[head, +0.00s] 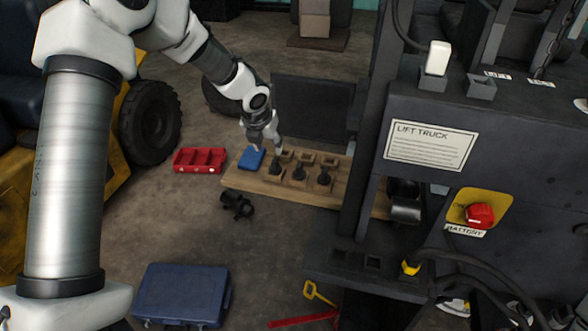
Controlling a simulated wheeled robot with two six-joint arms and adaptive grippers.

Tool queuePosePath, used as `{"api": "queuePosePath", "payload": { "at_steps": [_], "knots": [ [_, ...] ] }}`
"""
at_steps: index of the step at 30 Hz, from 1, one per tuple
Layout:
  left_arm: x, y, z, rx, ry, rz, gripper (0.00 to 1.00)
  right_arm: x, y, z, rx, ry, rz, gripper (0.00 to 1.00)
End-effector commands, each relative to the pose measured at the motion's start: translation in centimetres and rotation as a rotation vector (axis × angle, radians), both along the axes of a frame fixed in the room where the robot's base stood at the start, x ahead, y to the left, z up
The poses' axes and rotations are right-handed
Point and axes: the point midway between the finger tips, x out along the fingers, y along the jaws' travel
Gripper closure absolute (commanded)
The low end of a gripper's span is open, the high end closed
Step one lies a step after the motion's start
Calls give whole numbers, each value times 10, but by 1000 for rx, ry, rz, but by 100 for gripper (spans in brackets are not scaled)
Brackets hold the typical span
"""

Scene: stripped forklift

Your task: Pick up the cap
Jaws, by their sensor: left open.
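My left gripper (268,146) reaches down from the upper left and is open, above the left end of a wooden board (250,183) on the floor. A blue flat piece (251,159) lies on the board's left end, close to the gripper's left fingertip. Several dark knob-like parts (323,176) stand in a row on the board, the leftmost (275,168) just below the right fingertip. I cannot tell for sure which part is the cap, or whether a finger touches anything. My right gripper is not in view.
A red tray (200,160) and a black fitting (237,204) lie on the floor. A blue case (181,294) sits in front. The lift truck body (480,110) with a red battery knob (479,215) blocks the right.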

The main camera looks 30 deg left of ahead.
Motion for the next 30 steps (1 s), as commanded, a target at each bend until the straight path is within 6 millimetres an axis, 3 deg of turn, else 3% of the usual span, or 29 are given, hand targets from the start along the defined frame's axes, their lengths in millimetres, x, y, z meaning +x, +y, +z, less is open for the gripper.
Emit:
{"api": "queuePosePath", "payload": {
  "at_steps": [13, 21, 25, 30],
  "knots": [
    [23, -3, -64, 0, 6, -1, 54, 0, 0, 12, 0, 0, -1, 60],
    [26, -3, -71, -2, 3, 0, 54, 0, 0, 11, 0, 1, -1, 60],
    [26, -2, -71, -2, 4, 0, 100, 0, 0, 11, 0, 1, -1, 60],
    [26, -2, -71, -1, 4, -1, 100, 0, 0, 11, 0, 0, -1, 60]
  ]
}}
